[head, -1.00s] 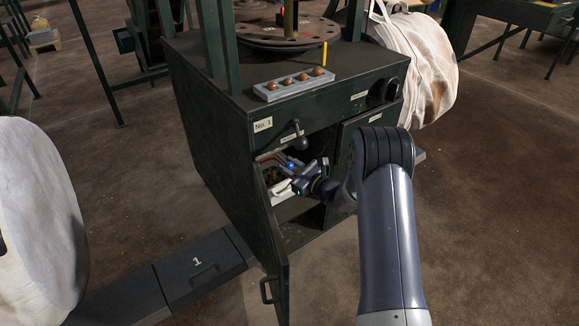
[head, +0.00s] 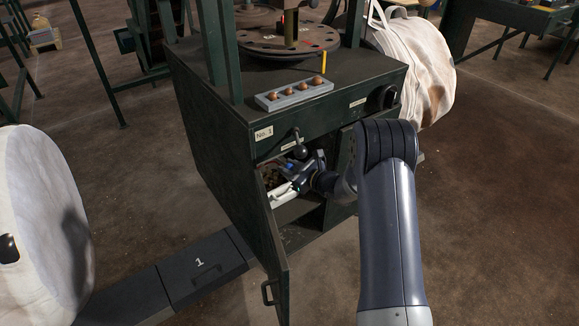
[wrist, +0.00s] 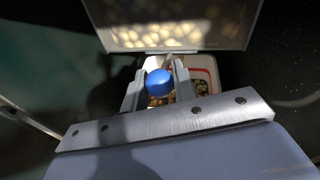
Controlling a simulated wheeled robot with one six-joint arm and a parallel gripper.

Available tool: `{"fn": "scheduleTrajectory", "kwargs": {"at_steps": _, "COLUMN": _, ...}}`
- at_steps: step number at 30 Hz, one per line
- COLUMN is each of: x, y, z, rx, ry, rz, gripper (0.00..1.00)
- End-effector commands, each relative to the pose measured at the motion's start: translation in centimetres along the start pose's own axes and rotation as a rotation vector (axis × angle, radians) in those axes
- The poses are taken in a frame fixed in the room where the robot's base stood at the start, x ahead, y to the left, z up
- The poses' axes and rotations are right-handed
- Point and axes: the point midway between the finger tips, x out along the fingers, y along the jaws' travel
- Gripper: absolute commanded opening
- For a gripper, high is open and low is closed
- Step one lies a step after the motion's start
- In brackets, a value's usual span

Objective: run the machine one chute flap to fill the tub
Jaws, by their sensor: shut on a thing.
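The machine marked No. 1 (head: 225,165) is a dark green cabinet with its lower front door (head: 270,240) open. My gripper (wrist: 158,84) reaches into the opening and is shut on a blue ball knob (wrist: 160,82); a finger stands on each side of it. A grey panel (wrist: 122,38), which looks like the chute flap, is beyond the knob, with many pale nut-like pieces showing in it. A pale tub (wrist: 212,68) with a red line is below and beyond the fingers, with some pieces in it. My gripper and wrist hide much of the tub.
A grey strip with brown balls (head: 294,93) lies on the cabinet top. Floor at right is clear.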

Motion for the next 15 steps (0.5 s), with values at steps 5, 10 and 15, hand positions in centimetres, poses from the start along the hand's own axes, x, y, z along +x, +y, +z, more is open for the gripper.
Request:
{"fn": "scheduleTrajectory", "kwargs": {"at_steps": 5, "x": 0.01, "y": 0.07, "z": -0.09, "rx": -0.001, "ry": 0.001, "rz": 0.001, "gripper": 0.31}}
{"fn": "scheduleTrajectory", "kwargs": {"at_steps": 10, "x": 0.01, "y": 0.04, "z": -0.06, "rx": 0.0, "ry": 0.0, "rz": 0.001, "gripper": 0.45}}
{"fn": "scheduleTrajectory", "kwargs": {"at_steps": 15, "x": 0.0, "y": 0.02, "z": -0.03, "rx": -0.001, "ry": -0.001, "rz": 0.0, "gripper": 0.46}}
